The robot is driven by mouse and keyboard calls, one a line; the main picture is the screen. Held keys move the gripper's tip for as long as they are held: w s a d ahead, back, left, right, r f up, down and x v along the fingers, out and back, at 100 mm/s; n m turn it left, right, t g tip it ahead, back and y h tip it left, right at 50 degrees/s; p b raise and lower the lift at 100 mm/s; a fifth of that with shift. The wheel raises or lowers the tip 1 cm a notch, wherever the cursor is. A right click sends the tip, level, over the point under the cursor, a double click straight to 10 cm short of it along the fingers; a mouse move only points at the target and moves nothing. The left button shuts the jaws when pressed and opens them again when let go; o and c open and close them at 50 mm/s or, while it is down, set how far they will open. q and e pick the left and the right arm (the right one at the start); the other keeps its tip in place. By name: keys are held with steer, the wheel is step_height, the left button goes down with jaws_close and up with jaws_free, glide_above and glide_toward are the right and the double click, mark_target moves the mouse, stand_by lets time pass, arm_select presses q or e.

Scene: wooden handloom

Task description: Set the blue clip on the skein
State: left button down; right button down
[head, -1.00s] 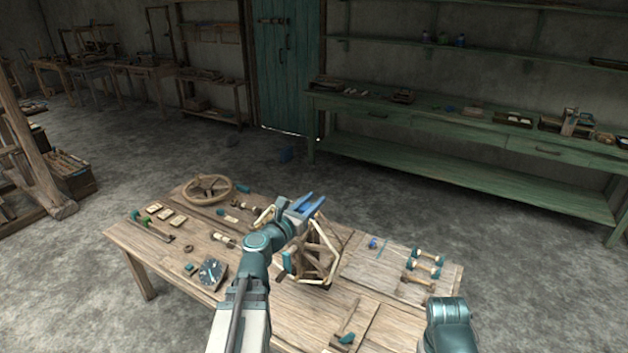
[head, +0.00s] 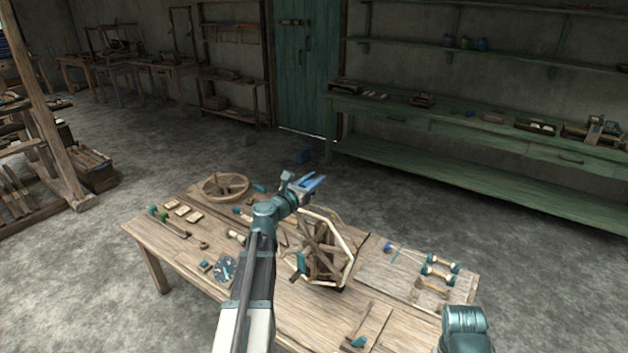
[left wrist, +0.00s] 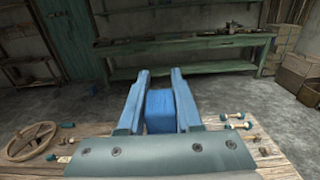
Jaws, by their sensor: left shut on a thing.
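My left gripper (head: 309,184) is shut on a blue block, which I take to be the blue clip. In the left wrist view, the blue clip (left wrist: 160,111) sits between the two blue fingers. In the head view the clip cannot be told apart from the fingers. A wooden reel (head: 320,250) stands on the table, with a cream band around its rim that looks like the skein (head: 348,245). The gripper is above and beyond the reel in the picture, apart from the skein. My right gripper is out of view; only part of that arm shows.
The wooden table (head: 290,315) holds a spoked wheel (head: 224,186) at the far left and several teal-ended spools (head: 440,270) on a board at the right. A green workbench (head: 460,140) stands behind.

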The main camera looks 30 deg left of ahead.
mark_target(314, 195)
arm_select(q)
steer(key=shift+f+b, duration=2.3)
steer(key=shift+f, duration=0.2)
steer(key=shift+f, duration=0.25)
steer(key=shift+f+b, duration=1.05)
steer(key=shift+b, duration=0.25)
steer(key=shift+c, duration=0.9)
jaws_free()
